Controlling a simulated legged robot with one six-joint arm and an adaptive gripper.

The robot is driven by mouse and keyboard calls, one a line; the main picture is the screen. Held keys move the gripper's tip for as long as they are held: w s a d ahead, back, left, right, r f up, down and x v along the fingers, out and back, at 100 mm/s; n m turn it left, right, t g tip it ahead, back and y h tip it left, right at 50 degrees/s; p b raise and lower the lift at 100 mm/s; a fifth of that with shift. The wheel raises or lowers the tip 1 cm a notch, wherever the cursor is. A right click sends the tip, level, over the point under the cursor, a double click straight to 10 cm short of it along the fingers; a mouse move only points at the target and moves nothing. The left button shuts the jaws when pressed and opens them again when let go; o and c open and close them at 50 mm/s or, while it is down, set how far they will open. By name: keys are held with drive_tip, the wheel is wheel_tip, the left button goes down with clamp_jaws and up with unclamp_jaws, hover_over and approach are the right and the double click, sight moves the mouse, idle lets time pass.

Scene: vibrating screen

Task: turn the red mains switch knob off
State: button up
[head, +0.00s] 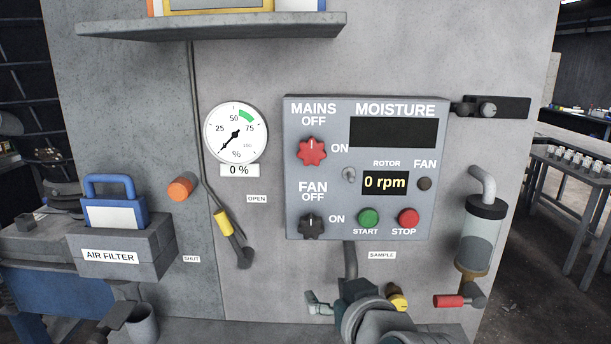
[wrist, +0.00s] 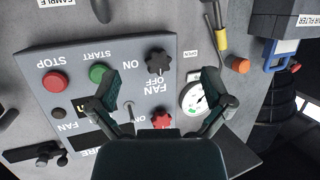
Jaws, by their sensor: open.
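The red mains knob (head: 312,151) is on the grey control panel (head: 295,180), under MAINS OFF and left of ON. Its white mark points up, towards OFF. The knob also shows in the wrist view (wrist: 161,120), where the panel appears upside down. My gripper (wrist: 152,90) is open and empty, its two fingers spread in front of the panel. The red knob appears between the fingers, close to the gripper body, which covers the panel behind it. No contact with the knob shows. In the head view my arm is low, below the panel; its fingers are not clear there.
The black fan knob (head: 312,226) sits below the red knob. A small toggle (head: 349,174), green START button (head: 369,218) and red STOP button (head: 408,218) are close by. The rotor display (head: 385,183) reads 0 rpm. A shelf (head: 210,25) juts out above the gauge (head: 235,133).

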drive_tip(key=s+d+f+m+g+h, duration=0.3)
drive_tip(key=s+d+f+g, duration=0.5)
drive_tip(key=s+d+f, duration=0.3)
drive_tip(key=shift+s+m+h, duration=0.3)
drive_tip(key=shift+s+h, duration=0.4)
drive_tip(key=shift+s, duration=0.05)
drive_tip(key=shift+a, duration=0.1)
idle(0.5)
